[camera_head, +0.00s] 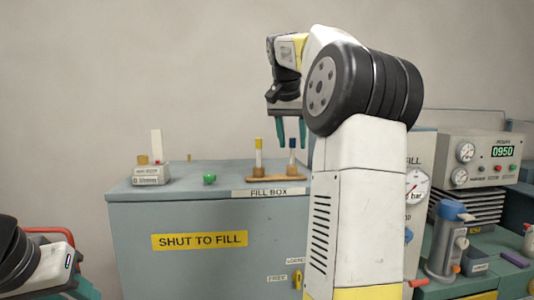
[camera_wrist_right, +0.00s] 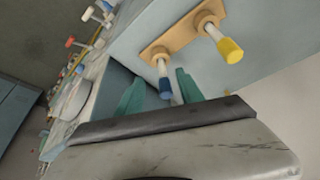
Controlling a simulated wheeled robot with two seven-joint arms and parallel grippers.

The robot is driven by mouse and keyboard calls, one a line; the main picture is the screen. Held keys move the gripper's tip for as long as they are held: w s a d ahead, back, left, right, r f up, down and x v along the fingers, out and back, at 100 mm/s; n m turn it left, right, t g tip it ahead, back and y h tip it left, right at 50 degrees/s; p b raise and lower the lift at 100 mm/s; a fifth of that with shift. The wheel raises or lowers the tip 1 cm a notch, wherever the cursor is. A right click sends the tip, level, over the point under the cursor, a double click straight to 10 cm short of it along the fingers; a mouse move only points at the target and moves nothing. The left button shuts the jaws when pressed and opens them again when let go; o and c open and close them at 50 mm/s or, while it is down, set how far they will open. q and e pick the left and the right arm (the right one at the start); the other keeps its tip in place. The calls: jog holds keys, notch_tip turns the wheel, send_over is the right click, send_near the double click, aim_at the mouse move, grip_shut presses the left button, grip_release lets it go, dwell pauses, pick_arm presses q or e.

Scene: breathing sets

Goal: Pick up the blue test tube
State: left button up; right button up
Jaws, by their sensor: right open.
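The blue-capped test tube (camera_head: 292,144) stands upright in a wooden rack (camera_head: 275,179) on top of the grey-blue fill box. In the right wrist view its blue cap (camera_wrist_right: 165,86) shows between the two teal fingers. My right gripper (camera_head: 290,132) points down over the rack, open, with one finger on each side of the tube's top; whether they touch it I cannot tell. A yellow-capped tube (camera_head: 258,150) stands to the left in the same rack. It also shows in the right wrist view (camera_wrist_right: 229,48).
A green ball-shaped knob (camera_head: 209,179) and a small grey block with a white upright (camera_head: 152,172) sit left of the rack on the fill box (camera_head: 140,220). A gauge panel (camera_head: 475,155) and a grey-blue canister (camera_head: 445,245) stand at the right.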

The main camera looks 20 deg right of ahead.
aim_at(293, 148)
jog(key=x, duration=0.2)
jog(key=w+x, duration=0.1)
jog(key=x, duration=0.3)
jog(key=shift+w+d+r, duration=0.15)
jog(key=shift+w+d, duration=0.05)
jog(key=shift+d, duration=0.05)
jog(key=shift+c, duration=0.4)
grip_shut()
